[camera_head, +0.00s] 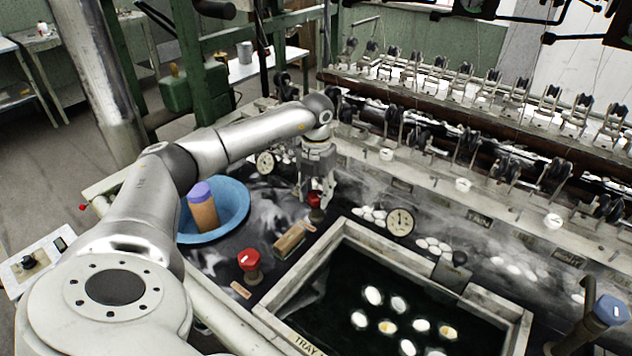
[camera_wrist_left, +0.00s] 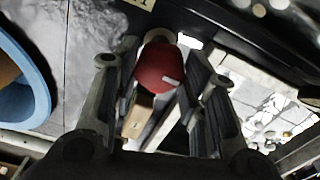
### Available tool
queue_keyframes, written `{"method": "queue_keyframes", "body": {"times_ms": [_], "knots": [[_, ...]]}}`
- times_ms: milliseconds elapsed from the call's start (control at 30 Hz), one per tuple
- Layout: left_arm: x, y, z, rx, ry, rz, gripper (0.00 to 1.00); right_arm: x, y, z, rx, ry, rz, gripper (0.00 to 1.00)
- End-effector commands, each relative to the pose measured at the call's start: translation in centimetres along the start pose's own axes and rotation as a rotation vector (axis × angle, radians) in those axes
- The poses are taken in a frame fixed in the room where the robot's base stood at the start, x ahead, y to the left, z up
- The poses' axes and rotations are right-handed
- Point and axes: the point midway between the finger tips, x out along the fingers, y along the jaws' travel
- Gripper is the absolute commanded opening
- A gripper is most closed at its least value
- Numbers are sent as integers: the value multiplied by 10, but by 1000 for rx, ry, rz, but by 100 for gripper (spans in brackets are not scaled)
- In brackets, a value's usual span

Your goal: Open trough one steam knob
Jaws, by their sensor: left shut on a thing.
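A red steam knob (camera_head: 315,199) stands on the dark bench near the upper left corner of the tray basin. My left gripper (camera_head: 317,190) reaches down over it from above and is shut on it. In the left wrist view the red knob (camera_wrist_left: 157,66) sits between the fingers of my left gripper (camera_wrist_left: 155,85), with a small white mark on its top. A second red knob (camera_head: 250,261) stands nearer, left of the basin, untouched. My right gripper is not in view.
The basin (camera_head: 350,235) holds dark water with several white and yellowish cocoons. A wooden brush-like block (camera_head: 291,240) and a round gauge (camera_head: 400,222) are close by.

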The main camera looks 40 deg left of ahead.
Motion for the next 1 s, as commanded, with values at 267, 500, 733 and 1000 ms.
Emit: {"method": "queue_keyframes", "body": {"times_ms": [267, 500, 733, 1000], "knots": [[-2, 1, 2, -31, -6, -1, 16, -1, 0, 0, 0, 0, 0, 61], [-2, 1, 2, -31, -7, -1, 16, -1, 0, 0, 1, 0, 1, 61], [-2, 0, 1, -29, -5, -1, 61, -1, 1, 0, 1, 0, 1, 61], [-1, 0, 1, -28, -2, 0, 61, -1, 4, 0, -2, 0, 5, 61]]}}
